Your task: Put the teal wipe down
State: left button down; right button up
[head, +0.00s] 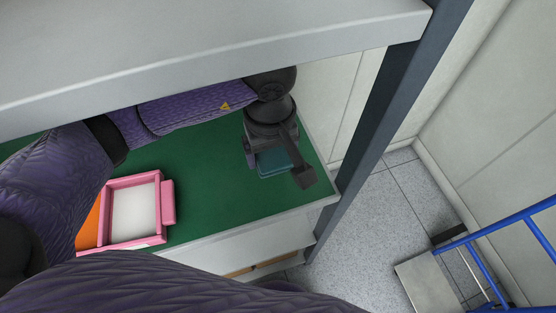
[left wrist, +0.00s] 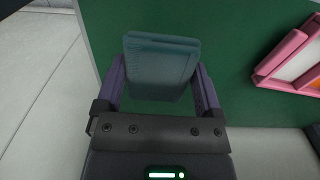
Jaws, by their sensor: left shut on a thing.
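The teal wipe (head: 273,163) is a flat, folded square over the green mat, near the right end of the bench. My left gripper (head: 272,158) reaches in from the left and is shut on the wipe. In the left wrist view the wipe (left wrist: 160,67) sits between the two purple fingers of my left gripper (left wrist: 160,85), over the green surface. I cannot tell whether it touches the mat. My right gripper is not in view.
A pink frame (head: 168,202) with a white panel and an orange part lies on the green mat (head: 210,180) to the left. A grey shelf (head: 200,60) overhangs the bench. A dark post (head: 375,110) stands at the right. The mat between frame and wipe is clear.

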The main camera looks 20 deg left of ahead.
aim_at(272, 187)
pick_arm(q)
notch_tip(272, 187, down, 10)
jog(key=shift+s+r+b, duration=0.15)
jog(key=shift+b, duration=0.8)
jog(key=shift+r, duration=0.1)
jog(key=shift+s+f+b, duration=0.1)
jog(key=shift+f+b, duration=0.25)
grip_release()
jog(key=shift+s+f, duration=0.1)
jog(key=r+p, duration=0.1)
jog(key=r, duration=0.3)
jog(key=r+p, duration=0.1)
jog(key=r, duration=0.3)
jog(key=shift+w, duration=0.2)
jog(key=shift+r, duration=0.2)
